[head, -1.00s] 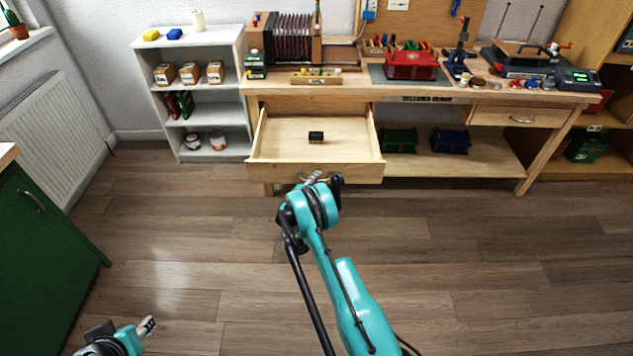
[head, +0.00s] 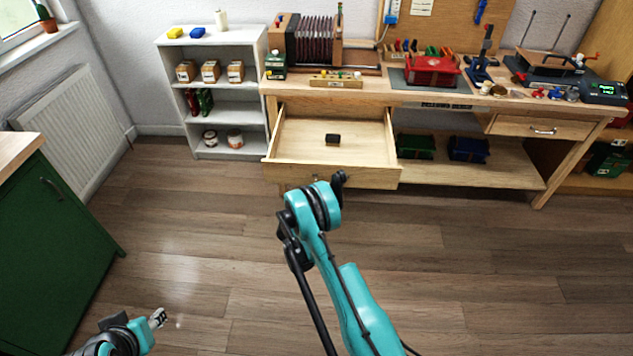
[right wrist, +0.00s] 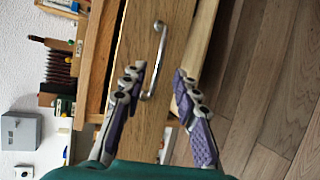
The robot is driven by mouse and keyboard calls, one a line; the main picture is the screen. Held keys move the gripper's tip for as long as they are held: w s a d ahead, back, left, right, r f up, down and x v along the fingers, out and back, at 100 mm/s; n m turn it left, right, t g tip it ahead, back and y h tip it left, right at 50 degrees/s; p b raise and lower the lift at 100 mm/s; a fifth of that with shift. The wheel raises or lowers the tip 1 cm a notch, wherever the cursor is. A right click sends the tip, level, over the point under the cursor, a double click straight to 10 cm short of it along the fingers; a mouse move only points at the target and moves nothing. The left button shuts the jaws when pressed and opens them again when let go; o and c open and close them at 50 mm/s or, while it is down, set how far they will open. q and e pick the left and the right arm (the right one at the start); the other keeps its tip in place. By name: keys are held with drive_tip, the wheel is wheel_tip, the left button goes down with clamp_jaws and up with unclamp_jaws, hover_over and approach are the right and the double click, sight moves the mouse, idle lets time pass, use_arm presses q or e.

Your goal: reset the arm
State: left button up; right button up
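My right arm reaches up the middle of the head view toward the open drawer (head: 290,172). Its wrist hides most of my right gripper there. In the right wrist view my right gripper (right wrist: 160,75) is open, its purple-and-grey fingers apart with nothing held. The curved metal drawer handle (right wrist: 161,28) on the wooden front shows ahead, partly between the fingers in the picture; I cannot tell whether they touch it.
The workbench (head: 440,100) carries a red case (head: 433,70), a bellows (head: 314,38) and tools. A white shelf (head: 212,100) stands to its left. A green cabinet (head: 50,230) is at the left edge. The wooden floor between is clear.

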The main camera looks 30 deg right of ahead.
drive_tip(key=s+a+r+m+y, duration=0.1)
drive_tip(key=a+r+m+y, duration=0.2)
drive_tip(key=r, duration=1.1)
drive_tip(key=s+a+r+m+g+y, duration=0.1)
drive_tip(key=s+a+r+m+y, duration=0.15)
drive_tip(key=s+a+r, duration=0.5)
drive_tip(key=s+a+r+m+y, duration=0.1)
drive_tip(key=s+a, duration=0.5)
drive_tip(key=s, duration=0.6)
drive_tip(key=s+a+r+m+y, duration=0.2)
drive_tip(key=s+a+y, duration=0.3)
drive_tip(key=s, duration=0.8)
drive_tip(key=shift+s+a+r+y, duration=0.25)
drive_tip(key=shift+a+r+y, duration=0.15)
drive_tip(key=shift+r, duration=0.25)
